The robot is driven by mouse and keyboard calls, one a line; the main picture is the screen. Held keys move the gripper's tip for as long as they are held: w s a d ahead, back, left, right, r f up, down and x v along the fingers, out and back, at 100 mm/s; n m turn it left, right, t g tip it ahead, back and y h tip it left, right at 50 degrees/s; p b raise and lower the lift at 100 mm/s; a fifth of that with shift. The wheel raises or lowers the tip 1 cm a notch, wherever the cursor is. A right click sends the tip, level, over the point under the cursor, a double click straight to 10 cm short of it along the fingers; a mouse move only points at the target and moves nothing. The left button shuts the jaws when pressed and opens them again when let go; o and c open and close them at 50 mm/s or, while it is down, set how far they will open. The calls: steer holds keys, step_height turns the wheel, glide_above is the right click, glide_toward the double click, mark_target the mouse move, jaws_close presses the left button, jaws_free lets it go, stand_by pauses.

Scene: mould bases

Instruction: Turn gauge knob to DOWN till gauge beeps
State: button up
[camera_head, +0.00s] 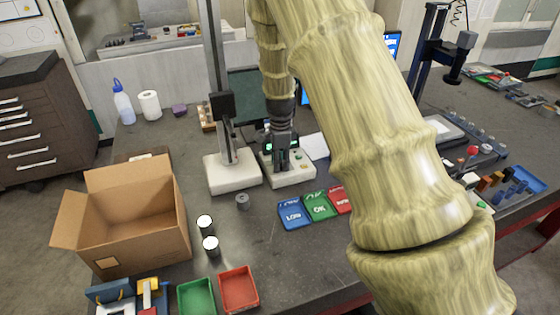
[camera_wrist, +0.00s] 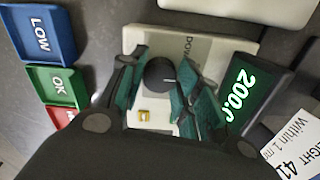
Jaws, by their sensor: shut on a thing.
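The gauge (camera_head: 291,176) is a pale box on the bench with a dark display. In the wrist view the gauge body (camera_wrist: 219,47) shows a round dark knob (camera_wrist: 159,73) with a white pointer line, partly covered by my fingers. The word "DOWN" is printed beside the knob. My gripper (camera_wrist: 158,88) is shut on the knob, with a green finger pad on each side. In the head view my gripper (camera_head: 281,160) is over the gauge, and the knob is hidden.
A white-based stand (camera_head: 232,180) is left of the gauge. Blue LOW (camera_head: 291,214), green OK (camera_head: 319,206) and red (camera_head: 341,198) bins lie in front. An open cardboard box (camera_head: 130,215) stands at left.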

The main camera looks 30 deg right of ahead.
steer(key=shift+n, duration=0.3)
steer(key=n, duration=0.3)
steer(key=shift+n, duration=2)
steer(key=o, duration=1)
steer(key=shift+o, duration=0.2)
steer(key=shift+r, duration=0.1)
step_height(320, 180, up, 12)
